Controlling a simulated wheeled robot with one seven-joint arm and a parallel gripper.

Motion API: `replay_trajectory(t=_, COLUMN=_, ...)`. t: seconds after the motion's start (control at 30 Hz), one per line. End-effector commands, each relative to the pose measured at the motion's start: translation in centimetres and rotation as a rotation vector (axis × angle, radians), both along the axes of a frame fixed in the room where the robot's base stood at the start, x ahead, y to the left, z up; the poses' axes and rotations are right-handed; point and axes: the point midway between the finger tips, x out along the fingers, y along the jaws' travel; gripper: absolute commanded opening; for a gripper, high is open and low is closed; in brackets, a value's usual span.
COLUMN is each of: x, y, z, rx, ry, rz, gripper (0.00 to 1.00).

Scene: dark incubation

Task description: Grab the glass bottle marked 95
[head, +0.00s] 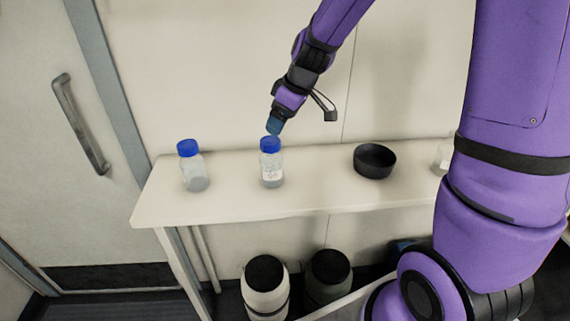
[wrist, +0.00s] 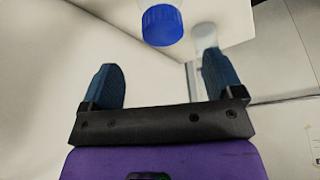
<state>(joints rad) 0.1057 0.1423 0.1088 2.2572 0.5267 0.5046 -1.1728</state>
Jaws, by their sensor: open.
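A glass bottle with a blue cap and a white label (head: 271,172) stands upright near the middle of the white shelf table. Its label has dark marks too small to read surely. A second blue-capped bottle (head: 194,170) stands to its left, with no label visible. My gripper (head: 273,128) is just above the labelled bottle's cap and points down; I cannot tell whether it touches. In the wrist view a blue cap (wrist: 162,26) shows ahead of my open gripper (wrist: 164,78), beyond the fingertips, with nothing between the fingers.
A black bowl (head: 374,161) stands on the table (head: 320,195) to the right. A clear vessel (head: 442,158) beyond it is partly hidden by my arm. Two dark-topped containers (head: 265,285) (head: 327,278) stand below. A wall is close behind the table; a door (head: 55,150) is at left.

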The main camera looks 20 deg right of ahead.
Motion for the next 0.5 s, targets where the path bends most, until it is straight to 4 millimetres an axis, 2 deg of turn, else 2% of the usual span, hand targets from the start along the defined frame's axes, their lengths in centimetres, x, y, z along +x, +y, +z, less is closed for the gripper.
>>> replay_trajectory(t=0.23, x=1.0, y=1.0, z=-3.3, rx=0.000, ry=0.003, rz=0.000, gripper=0.86)
replay_trajectory(t=0.5, x=1.5, y=1.5, z=-5.0, rx=0.000, ry=0.003, rz=0.000, gripper=0.86)
